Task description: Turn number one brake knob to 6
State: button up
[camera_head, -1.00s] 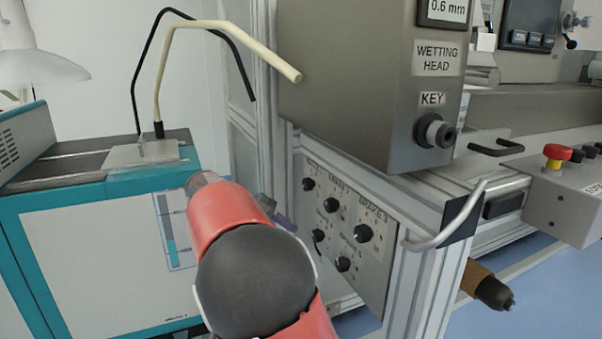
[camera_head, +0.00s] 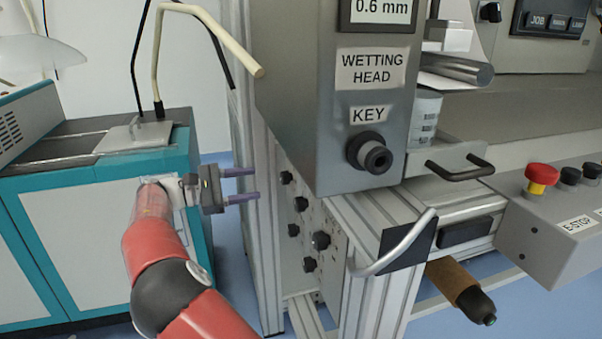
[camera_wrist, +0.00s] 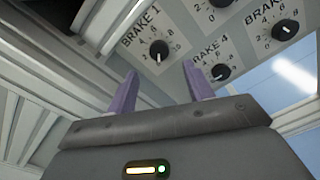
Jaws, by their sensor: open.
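The brake 1 knob (camera_wrist: 159,50) is a round black knob under the label "BRAKE 1" on the light panel. Its white mark appears to point towards the bottom of the wrist view; the number it marks is too small to tell. In the head view the knob panel (camera_head: 333,262) is seen at a steep angle, with a small dark knob (camera_head: 286,177) at its upper left. My gripper (camera_wrist: 160,78) is open and empty. Its two purple fingers sit apart, below and either side of the brake 1 knob in the wrist view, not touching it. The gripper also shows in the head view (camera_head: 256,183), left of the panel.
The brake 4 knob (camera_wrist: 221,72) is near the right finger, with other knobs beyond. A metal frame post (camera_head: 262,230) stands between gripper and panel in the head view. The wetting head box (camera_head: 335,125) overhangs the panel. A teal-edged cabinet (camera_head: 60,240) stands left.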

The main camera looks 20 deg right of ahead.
aim_at(281, 178)
jog(key=d, duration=0.8)
jog(key=shift+c, duration=0.3)
jog(key=c, duration=0.9)
